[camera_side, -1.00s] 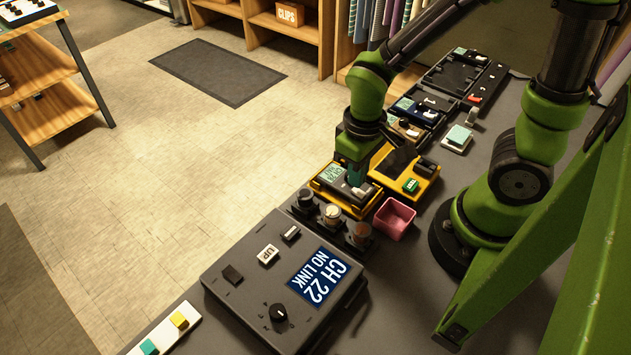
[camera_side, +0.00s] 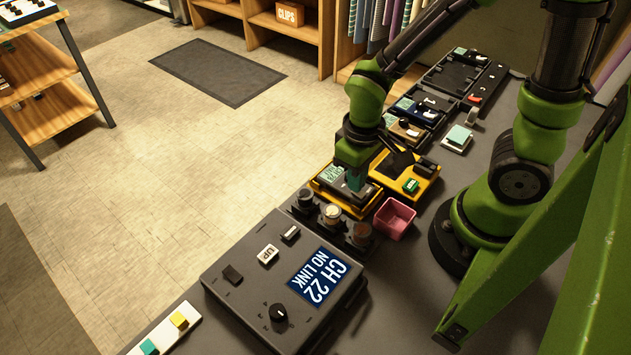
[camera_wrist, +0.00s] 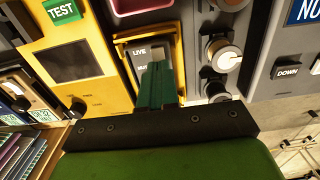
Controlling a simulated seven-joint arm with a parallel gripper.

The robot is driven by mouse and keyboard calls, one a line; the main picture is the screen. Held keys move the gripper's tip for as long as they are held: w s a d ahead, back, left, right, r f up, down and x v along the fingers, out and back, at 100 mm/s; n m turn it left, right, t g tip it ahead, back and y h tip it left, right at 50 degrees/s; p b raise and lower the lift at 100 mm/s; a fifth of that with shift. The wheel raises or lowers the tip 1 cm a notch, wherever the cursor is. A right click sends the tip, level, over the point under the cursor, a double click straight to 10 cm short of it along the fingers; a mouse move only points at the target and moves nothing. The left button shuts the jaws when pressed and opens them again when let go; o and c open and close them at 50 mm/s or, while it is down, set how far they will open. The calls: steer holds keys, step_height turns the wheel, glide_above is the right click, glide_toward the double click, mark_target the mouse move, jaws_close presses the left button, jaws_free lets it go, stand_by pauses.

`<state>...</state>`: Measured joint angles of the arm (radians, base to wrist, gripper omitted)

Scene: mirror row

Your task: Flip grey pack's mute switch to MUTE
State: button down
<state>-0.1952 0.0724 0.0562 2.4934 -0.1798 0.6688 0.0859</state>
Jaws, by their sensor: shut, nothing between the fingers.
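The grey pack (camera_side: 335,176) with a pale green screen lies in a yellow cradle (camera_side: 322,191) in the side view. My gripper (camera_side: 355,182) is over the pack, pointing down and shut with nothing held. In the wrist view the pack's grey face (camera_wrist: 176,52) shows a LIVE label and, below it, a label starting MU that is partly hidden. A small light grey switch (camera_wrist: 157,53) shows at the tips of my gripper (camera_wrist: 157,72). The fingers cover part of it, so I cannot tell its exact position or whether they touch it.
A yellow tester (camera_side: 405,172) with a green TEST button stands beside the cradle, and a pink bin (camera_side: 393,218) is close by. A row of knobs (camera_side: 332,213) and a dark console (camera_side: 285,275) lie on the near side. Other packs (camera_side: 428,104) line the far bench.

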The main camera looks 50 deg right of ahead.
steer(key=shift+f, duration=0.2)
steer(key=shift+r, duration=3.55)
step_height(320, 180, up, 13)
steer(key=d+m+t+y, duration=0.2)
steer(key=m+t, duration=0.2)
steer(key=t, duration=0.3)
steer(key=shift+d, duration=0.4)
steer(key=shift+a, duration=0.1)
